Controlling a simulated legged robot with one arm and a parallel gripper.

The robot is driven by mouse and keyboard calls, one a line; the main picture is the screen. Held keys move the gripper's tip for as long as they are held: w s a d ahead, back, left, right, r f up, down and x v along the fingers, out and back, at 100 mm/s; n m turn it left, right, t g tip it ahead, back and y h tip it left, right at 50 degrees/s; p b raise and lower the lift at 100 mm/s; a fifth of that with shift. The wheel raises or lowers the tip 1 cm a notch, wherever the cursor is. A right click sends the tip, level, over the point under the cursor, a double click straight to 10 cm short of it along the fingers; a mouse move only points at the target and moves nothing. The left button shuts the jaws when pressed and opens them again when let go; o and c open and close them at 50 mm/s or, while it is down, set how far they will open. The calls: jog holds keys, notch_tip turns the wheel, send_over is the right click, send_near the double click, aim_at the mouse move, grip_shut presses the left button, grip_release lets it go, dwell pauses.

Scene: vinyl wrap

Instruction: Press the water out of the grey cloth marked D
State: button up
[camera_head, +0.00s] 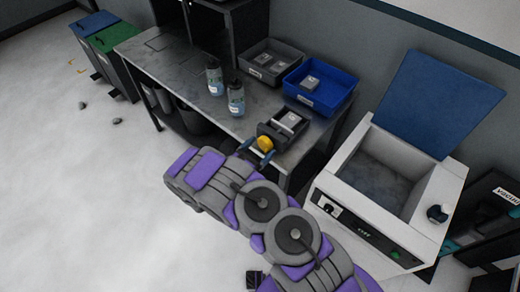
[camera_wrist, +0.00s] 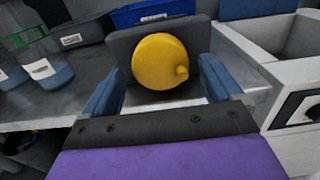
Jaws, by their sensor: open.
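A small dark press-like device (camera_head: 272,134) stands at the near right end of the metal bench, with a round yellow knob (camera_head: 265,143) on its front. A light grey folded piece (camera_head: 290,120) lies in it; I cannot read any letter, so I cannot tell whether it is cloth D. My gripper (camera_head: 257,151) is open, with its blue fingers either side of the knob. In the wrist view the knob (camera_wrist: 160,60) is on a dark grey plate (camera_wrist: 120,45), between and beyond the open fingers; I see no clear contact.
A grey bin (camera_head: 256,72) and a blue bin (camera_head: 330,101) at the bench's back hold light grey pieces. Two bottles (camera_head: 215,80) (camera_head: 236,99) stand left of the device. A white machine (camera_head: 330,186) with its blue lid raised is at right. The floor at left is mostly clear.

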jog(key=shift+w+d, duration=0.2)
jog(key=shift+c, duration=0.4)
jog(key=c, duration=1)
jog(key=shift+o, duration=0.2)
jog(key=shift+r+n+p, duration=0.15)
jog(key=shift+n+p, duration=0.35)
jog(key=shift+n, duration=1.9)
jog(key=o, duration=1)
jog(key=shift+o, duration=0.2)
jog(key=shift+s, duration=0.1)
